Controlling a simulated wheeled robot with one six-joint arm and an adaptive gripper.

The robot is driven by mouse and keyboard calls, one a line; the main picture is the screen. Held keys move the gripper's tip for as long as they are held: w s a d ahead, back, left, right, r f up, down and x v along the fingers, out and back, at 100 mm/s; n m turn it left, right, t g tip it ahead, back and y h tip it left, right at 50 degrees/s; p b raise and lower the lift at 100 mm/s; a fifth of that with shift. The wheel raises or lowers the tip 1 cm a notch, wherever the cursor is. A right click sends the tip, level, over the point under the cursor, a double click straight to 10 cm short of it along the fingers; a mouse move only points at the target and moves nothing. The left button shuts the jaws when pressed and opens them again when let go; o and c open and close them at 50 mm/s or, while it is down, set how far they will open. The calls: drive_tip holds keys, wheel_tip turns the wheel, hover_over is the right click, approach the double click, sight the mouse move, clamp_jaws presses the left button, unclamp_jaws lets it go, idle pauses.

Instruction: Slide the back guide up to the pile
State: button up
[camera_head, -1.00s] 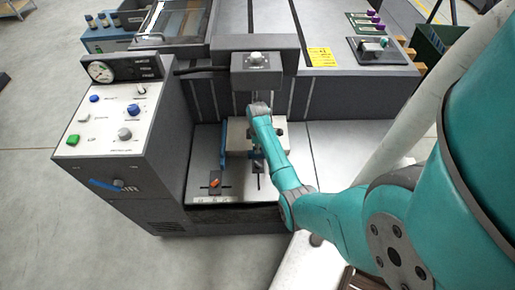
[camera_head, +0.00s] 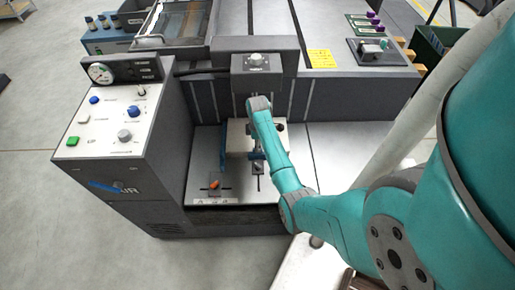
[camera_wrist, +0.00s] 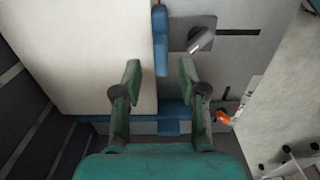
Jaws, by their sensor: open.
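The pile (camera_wrist: 75,50) is a cream block filling the left of the wrist view; in the head view it (camera_head: 238,138) is partly hidden behind my arm. The back guide (camera_wrist: 160,40) is an upright blue plate along the pile's right edge in the wrist view, with a grey block and silver lever (camera_wrist: 198,38) beside it. I see no clear gap between guide and pile, but cannot tell if they touch. My gripper (camera_wrist: 159,70) is open. Its fingers lie either side of the guide's lower end in the picture, without visible contact. In the head view the guide (camera_head: 257,155) is partly hidden.
A slot (camera_wrist: 240,32) runs right from the lever block. A blue side guide (camera_wrist: 90,118) lies along the pile's lower edge in the wrist view. An orange lever (camera_head: 214,185) stands at the table's front left. The control cabinet (camera_head: 115,120) walls the left side; the table right is clear.

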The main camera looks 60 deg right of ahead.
wheel_tip(320, 180, up, 8)
idle(0.4)
idle(0.4)
